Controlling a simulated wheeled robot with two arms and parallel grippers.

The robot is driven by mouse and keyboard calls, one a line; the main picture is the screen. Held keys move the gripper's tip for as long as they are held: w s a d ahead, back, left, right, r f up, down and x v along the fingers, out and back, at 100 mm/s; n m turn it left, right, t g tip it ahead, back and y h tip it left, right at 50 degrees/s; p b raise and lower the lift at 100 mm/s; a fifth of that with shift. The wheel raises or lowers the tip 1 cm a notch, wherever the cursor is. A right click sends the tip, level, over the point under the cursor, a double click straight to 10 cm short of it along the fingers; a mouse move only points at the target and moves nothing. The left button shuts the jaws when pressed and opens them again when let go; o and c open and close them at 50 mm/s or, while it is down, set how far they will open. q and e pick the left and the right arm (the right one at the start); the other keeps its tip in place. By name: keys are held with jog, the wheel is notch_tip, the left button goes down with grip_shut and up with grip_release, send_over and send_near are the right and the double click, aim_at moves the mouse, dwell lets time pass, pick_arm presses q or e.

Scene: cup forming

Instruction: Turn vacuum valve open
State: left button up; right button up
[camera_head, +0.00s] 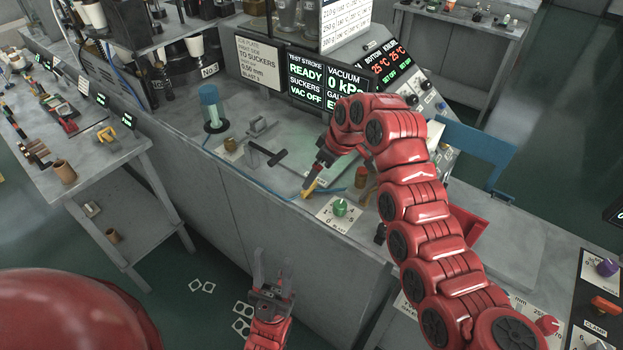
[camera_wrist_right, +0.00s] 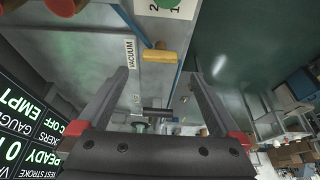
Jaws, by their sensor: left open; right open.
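The vacuum valve's yellow handle (camera_head: 309,188) sits at the front edge of the grey machine bench. In the right wrist view the yellow handle (camera_wrist_right: 159,56) lies crosswise beside a white VACUUM label (camera_wrist_right: 130,52). My right gripper (camera_wrist_right: 160,78) is open and empty; the handle shows between its fingertips or just beyond them, and I see no contact. In the head view the right gripper (camera_head: 317,172) is just above the handle and partly hides it. My left gripper (camera_head: 273,268) is open and empty, low in front of the bench.
A screen (camera_head: 306,78) reads READY, VAC OFF and vacuum 0 kPa. A green knob (camera_head: 340,206) on a white dial plate is right of the handle. A blue hose (camera_head: 255,180) runs along the bench edge. A blue-topped cylinder (camera_head: 211,106) stands farther left.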

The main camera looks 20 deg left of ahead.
jog(key=p+x, duration=0.2)
jog(key=x, duration=0.5)
jog(key=shift+w+a+f, duration=0.1)
jog(key=shift+a, duration=0.05)
jog(key=c, duration=1.2)
jog(key=shift+c, duration=0.2)
